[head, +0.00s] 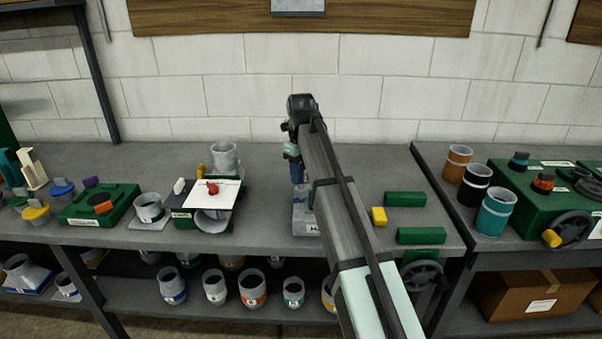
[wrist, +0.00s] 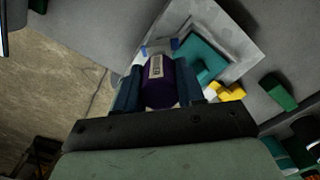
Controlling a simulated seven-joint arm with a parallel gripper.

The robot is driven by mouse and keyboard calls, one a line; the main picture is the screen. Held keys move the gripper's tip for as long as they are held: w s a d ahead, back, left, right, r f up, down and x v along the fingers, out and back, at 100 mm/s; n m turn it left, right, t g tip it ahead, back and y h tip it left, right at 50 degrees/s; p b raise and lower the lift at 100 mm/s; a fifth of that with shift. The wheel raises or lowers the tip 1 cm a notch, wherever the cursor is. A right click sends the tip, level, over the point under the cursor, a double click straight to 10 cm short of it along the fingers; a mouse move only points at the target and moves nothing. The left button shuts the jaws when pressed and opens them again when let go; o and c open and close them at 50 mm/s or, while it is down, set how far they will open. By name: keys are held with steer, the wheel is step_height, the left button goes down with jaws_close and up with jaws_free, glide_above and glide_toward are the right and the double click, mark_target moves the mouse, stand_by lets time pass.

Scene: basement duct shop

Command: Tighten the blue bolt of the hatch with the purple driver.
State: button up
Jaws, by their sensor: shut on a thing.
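My gripper (wrist: 158,74) is shut on the purple driver (wrist: 160,88), which sits between its two dark blue fingers in the wrist view. In the head view my gripper (head: 292,160) is over the light grey hatch (head: 302,213), whose label is partly hidden by my arm. In the wrist view a light grey plate (wrist: 228,28), seemingly the hatch, lies beyond the driver, with a teal block on it. A small blue patch (wrist: 145,51) shows by the driver's far end. I cannot tell whether it is the bolt, or whether the driver touches it.
Left of the hatch are a white board (head: 213,193) with a red item and a grey cup (head: 149,207). Right of my arm are green blocks (head: 405,199) and a yellow block (head: 378,216). A green unit with a handwheel (head: 570,230) stands on the right bench.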

steer(key=shift+r, duration=0.25)
steer(key=shift+r, duration=2.3)
steer(key=o, duration=0.5)
steer(key=c, duration=0.5)
steer(key=shift+r+n, duration=0.4)
steer(key=shift+r, duration=0.55)
steer(key=shift+f, duration=0.1)
